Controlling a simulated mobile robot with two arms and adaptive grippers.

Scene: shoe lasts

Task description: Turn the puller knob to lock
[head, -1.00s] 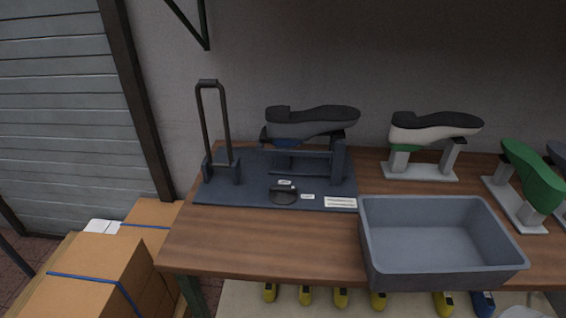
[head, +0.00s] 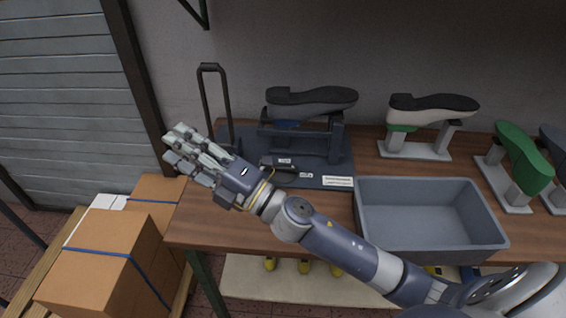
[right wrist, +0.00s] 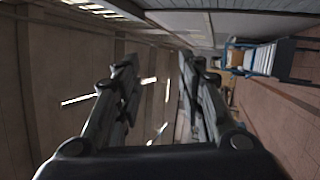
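The dark puller knob (head: 267,162) sits on the dark blue base plate (head: 338,168) of the puller stand, near small white labels. My right forearm and wrist pass close in front of it in the head view and partly cover it. A dark shoe (head: 312,98) rests sole up on the stand behind the knob. My right gripper (head: 176,146) is left of the knob, over the table's left end. It also shows in the right wrist view (right wrist: 158,68), fingers apart with nothing between them. My left gripper is not in view.
A tall dark loop handle (head: 213,68) stands at the plate's left. A grey bin (head: 425,245) sits at the table's front right. A white shoe (head: 430,108) and a green last (head: 522,160) stand behind it. Cardboard boxes (head: 95,265) are at the lower left.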

